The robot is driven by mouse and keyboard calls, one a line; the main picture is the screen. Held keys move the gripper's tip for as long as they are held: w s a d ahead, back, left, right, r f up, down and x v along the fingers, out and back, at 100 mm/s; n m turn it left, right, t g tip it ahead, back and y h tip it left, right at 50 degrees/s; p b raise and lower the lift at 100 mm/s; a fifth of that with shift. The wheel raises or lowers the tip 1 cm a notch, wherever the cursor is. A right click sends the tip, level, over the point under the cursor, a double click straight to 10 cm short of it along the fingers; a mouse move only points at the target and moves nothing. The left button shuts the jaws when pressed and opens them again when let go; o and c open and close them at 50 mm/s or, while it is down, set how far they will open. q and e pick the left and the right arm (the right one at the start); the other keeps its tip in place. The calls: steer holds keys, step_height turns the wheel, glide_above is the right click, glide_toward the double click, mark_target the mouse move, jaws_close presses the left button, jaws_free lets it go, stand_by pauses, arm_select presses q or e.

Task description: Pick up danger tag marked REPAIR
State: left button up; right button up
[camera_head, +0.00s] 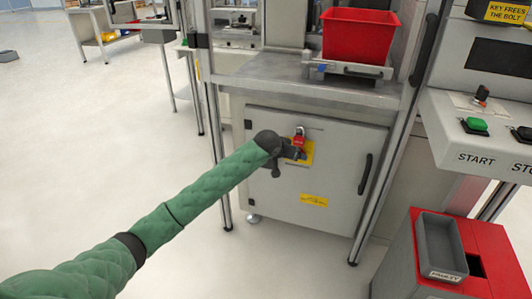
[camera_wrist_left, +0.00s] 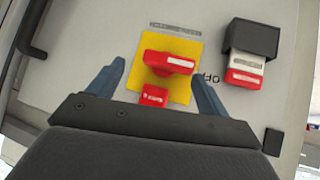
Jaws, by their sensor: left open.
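My left gripper (camera_head: 297,152) is at the grey cabinet door, beside a yellow plate (camera_head: 308,154). In the left wrist view the gripper (camera_wrist_left: 158,64) is open, its two blue-grey fingers on either side of the yellow plate (camera_wrist_left: 186,46). A red handle-like part (camera_wrist_left: 166,63) sits on the plate. A small red piece with white lettering (camera_wrist_left: 153,97) is below it, between the fingers. A dark holder (camera_wrist_left: 253,38) at right has a white tag (camera_wrist_left: 247,63) and a red tag (camera_wrist_left: 243,78). I cannot read REPAIR on any. A red piece (camera_head: 298,142) shows above the gripper in the head view.
The cabinet door (camera_head: 270,195) has a dark handle (camera_head: 365,174). A red bin (camera_head: 358,35) stands on the shelf above. A control panel (camera_head: 480,145) and a red box with a grey tray (camera_head: 440,245) are at right. Floor at left is open.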

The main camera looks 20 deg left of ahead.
arm_select(q)
steer(key=w+a+r+n+g+y, duration=0.1)
steer(key=a+r+g+y, duration=0.1)
steer(key=a, duration=0.4)
steer(key=w+a+r+n+g+y, duration=0.1)
steer(key=w+a, duration=0.1)
steer(key=a, duration=0.4)
arm_select(e)
steer(key=s+d+f+g, duration=0.1)
steer(key=s+f+g, duration=0.3)
steer(key=s+f, duration=0.45)
arm_select(q)
steer(key=x, duration=0.7)
steer(key=shift+a+f, duration=0.2)
steer(key=c, duration=1.3)
arm_select(e)
steer(key=w+r+t, duration=0.4)
steer(key=w+r, duration=0.5)
steer(key=shift+a+r+t, duration=0.3)
steer(key=shift+a+r, duration=0.05)
steer(key=shift+r, duration=0.05)
arm_select(q)
steer(key=shift+r, duration=0.1)
